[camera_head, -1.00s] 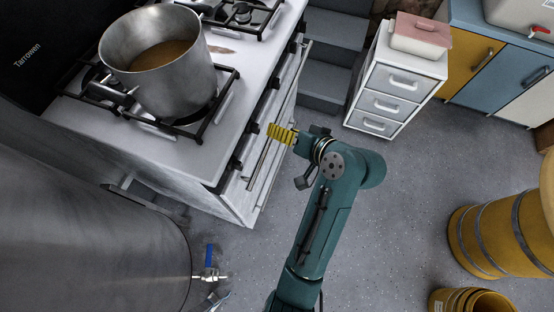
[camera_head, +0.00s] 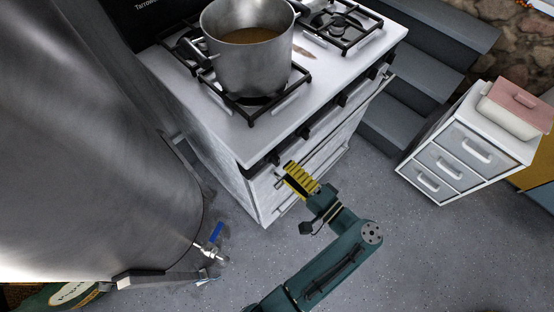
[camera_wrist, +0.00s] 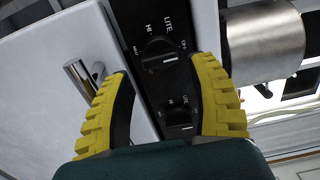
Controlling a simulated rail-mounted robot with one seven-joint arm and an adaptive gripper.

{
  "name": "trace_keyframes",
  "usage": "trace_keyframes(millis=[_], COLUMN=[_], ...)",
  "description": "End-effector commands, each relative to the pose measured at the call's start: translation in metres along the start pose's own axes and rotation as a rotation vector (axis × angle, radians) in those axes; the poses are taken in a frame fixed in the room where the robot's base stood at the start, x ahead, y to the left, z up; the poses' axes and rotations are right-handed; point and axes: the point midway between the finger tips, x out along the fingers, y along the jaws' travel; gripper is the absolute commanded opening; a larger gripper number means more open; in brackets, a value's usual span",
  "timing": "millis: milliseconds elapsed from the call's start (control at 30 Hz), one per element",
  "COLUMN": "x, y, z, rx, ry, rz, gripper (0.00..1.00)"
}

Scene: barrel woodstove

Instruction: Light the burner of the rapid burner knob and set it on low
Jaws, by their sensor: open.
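The white stove (camera_head: 215,100) has a dark front control panel with several black knobs. One black knob (camera_wrist: 158,50), with LITE, HI and OFF lettering around it, sits between my fingertips in the wrist view. A second knob (camera_wrist: 181,121) lies nearer my palm, also between the fingers. No label names the rapid burner legibly. My gripper (camera_head: 300,180), with yellow ribbed fingers, is open and empty in front of the panel's near end. It also shows in the wrist view (camera_wrist: 163,66). I cannot tell whether a fingertip touches the panel. No flame is visible.
A steel pot (camera_head: 250,65) of brown liquid stands on the near burner grate. An empty grate (camera_head: 340,25) is behind it. A door handle bar (camera_head: 330,155) runs below the panel. A large steel tank (camera_head: 90,130) stands left; a white drawer unit (camera_head: 460,150) stands right.

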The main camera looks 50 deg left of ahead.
Motion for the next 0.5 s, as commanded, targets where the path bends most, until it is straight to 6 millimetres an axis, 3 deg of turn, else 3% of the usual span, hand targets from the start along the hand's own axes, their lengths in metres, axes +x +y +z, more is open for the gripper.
trace_keyframes(millis=[100, 200, 500], x=[0.027, 0.042, 0.053], y=[0.002, 0.002, 0.000], z=[0.001, 0.000, -0.001], rx=[-0.001, -0.001, -0.001], ry=[-0.004, -0.003, 0.001], rz=[0.001, 0.001, 0.001], gripper=[0.59, 0.59, 0.59])
